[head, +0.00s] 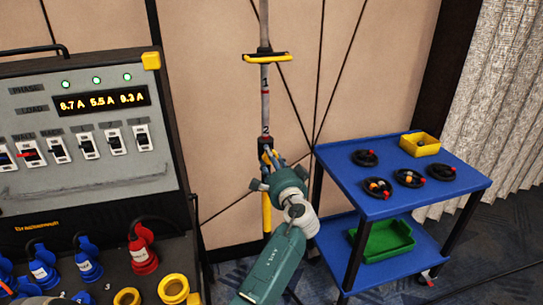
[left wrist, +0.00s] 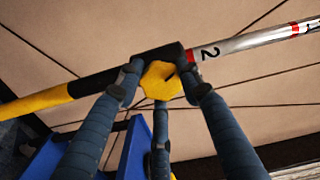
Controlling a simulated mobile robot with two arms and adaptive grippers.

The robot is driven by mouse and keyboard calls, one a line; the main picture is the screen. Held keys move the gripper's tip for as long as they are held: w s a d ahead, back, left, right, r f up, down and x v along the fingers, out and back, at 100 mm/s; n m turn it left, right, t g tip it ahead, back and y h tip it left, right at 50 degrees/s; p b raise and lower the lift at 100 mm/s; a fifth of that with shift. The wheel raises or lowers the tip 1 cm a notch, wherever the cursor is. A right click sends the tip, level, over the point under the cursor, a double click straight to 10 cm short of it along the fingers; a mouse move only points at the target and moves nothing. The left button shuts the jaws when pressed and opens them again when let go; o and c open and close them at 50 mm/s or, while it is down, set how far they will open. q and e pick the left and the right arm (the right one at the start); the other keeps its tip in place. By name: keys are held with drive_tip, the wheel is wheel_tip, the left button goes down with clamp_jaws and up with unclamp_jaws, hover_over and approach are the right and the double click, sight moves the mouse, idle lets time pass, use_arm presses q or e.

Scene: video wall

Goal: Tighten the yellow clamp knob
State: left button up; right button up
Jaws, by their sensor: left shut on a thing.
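The yellow clamp knob (left wrist: 160,80) sits on a black collar (left wrist: 158,58) on the pole, just beside the mark 2. My left gripper (left wrist: 160,95) has its three dark fingers closed around the knob in the left wrist view. In the head view the same gripper (head: 268,158) is at the pole just below the mark 2, and its fingers hide the knob. The pole (head: 265,100) stands upright, grey with marks 1 and 2 above and yellow below. A yellow-and-black crossbar (head: 267,57) is higher on it. My right gripper is not in view.
A blue two-level cart (head: 385,205) stands right of the pole, with several black dishes, a yellow bin (head: 420,143) and a green tray (head: 385,240). A grey power panel (head: 80,170) with switches and plugs stands at left. The panelled wall is close behind the pole.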

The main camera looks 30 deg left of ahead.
use_arm(q)
drive_tip(key=m+p, duration=0.1)
drive_tip(key=m, duration=0.1)
drive_tip(key=m+p, duration=0.2)
drive_tip(key=m, duration=0.1)
drive_tip(key=shift+s+a+f+m, duration=0.1)
drive_tip(key=shift+s+a+m, duration=0.1)
drive_tip(key=shift+a+m, duration=0.1)
idle(0.5)
drive_tip(key=o, duration=1)
drive_tip(key=shift+o, duration=0.7)
drive_tip(key=shift+s+a, duration=0.1)
drive_tip(key=shift+a, duration=0.05)
drive_tip(key=shift+d, duration=0.2)
drive_tip(key=v, duration=1.1)
drive_tip(key=shift+s+d, duration=0.25)
